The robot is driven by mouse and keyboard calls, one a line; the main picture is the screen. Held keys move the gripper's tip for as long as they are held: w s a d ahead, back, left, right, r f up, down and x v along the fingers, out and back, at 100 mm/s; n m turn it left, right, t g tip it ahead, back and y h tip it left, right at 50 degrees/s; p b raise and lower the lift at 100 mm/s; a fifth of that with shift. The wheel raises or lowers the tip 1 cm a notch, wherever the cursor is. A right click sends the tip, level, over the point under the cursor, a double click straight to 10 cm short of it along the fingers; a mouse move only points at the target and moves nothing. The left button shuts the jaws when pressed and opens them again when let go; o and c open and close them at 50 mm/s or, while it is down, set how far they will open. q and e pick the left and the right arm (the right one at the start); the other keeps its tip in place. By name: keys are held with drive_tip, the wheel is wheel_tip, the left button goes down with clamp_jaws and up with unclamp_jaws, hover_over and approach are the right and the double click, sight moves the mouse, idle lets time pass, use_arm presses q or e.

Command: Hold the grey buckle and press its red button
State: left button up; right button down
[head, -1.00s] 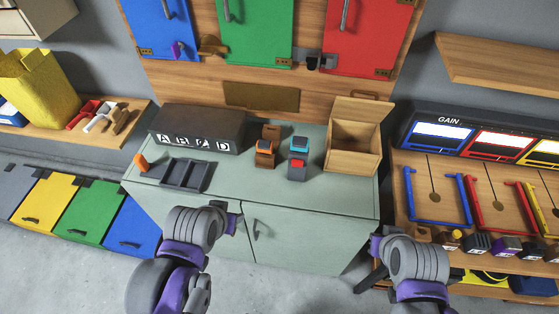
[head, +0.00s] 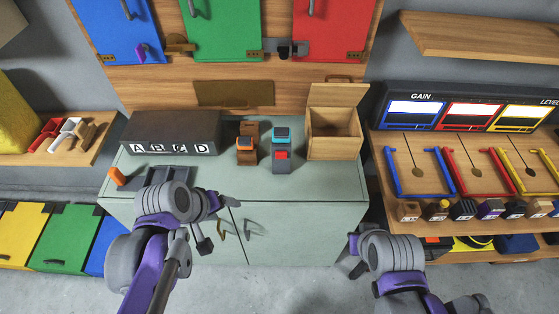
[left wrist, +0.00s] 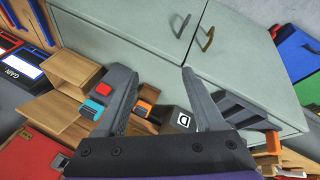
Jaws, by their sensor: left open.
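The grey buckle (head: 281,167) stands on the pale green cabinet top, right of centre. Its red button (head: 282,155) faces front, and a teal-topped piece (head: 282,134) sits at its upper end. My left gripper (head: 216,222) is open and empty in front of the cabinet, left of and nearer than the buckle, not touching it. In the left wrist view its fingers (left wrist: 156,72) are spread; the red button (left wrist: 104,88) and teal piece (left wrist: 94,107) show beside the left finger, which partly hides the buckle. My right gripper (head: 347,256) is open and empty in front of the cabinet's right side.
An orange-topped brown block (head: 246,150) stands left of the buckle. An open wooden box (head: 334,142) is right, and a dark box marked A B C D (head: 170,133) is left. Cabinet handles (head: 251,228) stick out at front. The top between the buckle and front edge is clear.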

use_arm(q)
drive_tip(key=w+d+f+n+h+b, duration=0.2)
drive_tip(key=w+d+f+n+b, duration=0.1)
drive_tip(key=f+n, duration=0.1)
drive_tip(key=n+h+b, duration=0.9)
drive_tip(key=n+b, duration=0.2)
drive_tip(key=n, duration=0.1)
approach(278, 165)
drive_tip(key=w+f, duration=0.1)
drive_tip(key=f, duration=0.1)
drive_tip(key=shift+w+f, duration=0.25)
drive_tip(key=shift+w, duration=0.1)
drive_tip(key=shift+w+d+f, duration=0.1)
drive_tip(key=shift+w+d, duration=0.1)
drive_tip(key=shift+d, duration=0.1)
drive_tip(key=b+x, duration=0.1)
drive_tip(key=x, duration=0.8)
drive_tip(key=shift+s+d, duration=0.1)
drive_tip(key=shift+d, duration=0.05)
use_arm(e)
drive_tip(key=s+f, duration=0.3)
drive_tip(key=f, duration=1.6)
drive_tip(key=shift+s+f+g, duration=0.15)
drive_tip(key=shift+f+g, duration=0.15)
drive_tip(key=shift+g, duration=0.1)
use_arm(q)
drive_tip(key=c, duration=0.7)
drive_tip(key=shift+c, duration=0.2)
